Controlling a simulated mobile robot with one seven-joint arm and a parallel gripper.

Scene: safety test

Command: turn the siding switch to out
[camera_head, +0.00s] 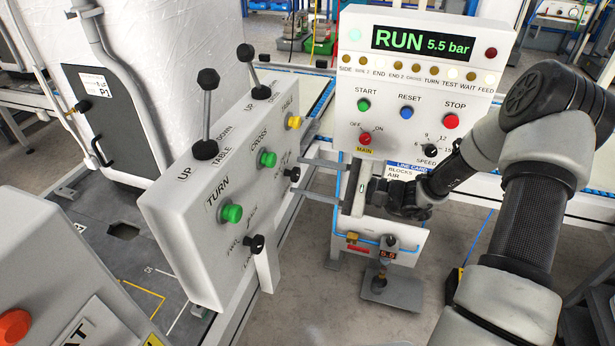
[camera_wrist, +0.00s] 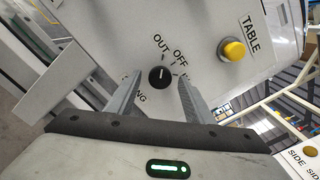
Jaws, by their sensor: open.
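The siding switch is a small black knob (camera_wrist: 160,77) on the white panel, with OUT and OFF printed above it in the wrist view and lettering ending in NG below left. Its short white mark points roughly up in that view; I cannot tell exactly which position it is set to. The knob also shows in the head view (camera_head: 292,174), on the slanted panel's right side. My gripper (camera_wrist: 160,82) is open, with one finger on either side of the knob and a gap at each side. In the head view, my gripper (camera_head: 304,176) reaches the panel from the right.
A yellow TABLE button (camera_wrist: 234,50) sits close to the switch. The slanted panel (camera_head: 185,225) also carries green buttons (camera_head: 232,213), another black knob (camera_head: 254,244) and two upright levers (camera_head: 206,149). A RUN console (camera_head: 350,100) stands behind my arm.

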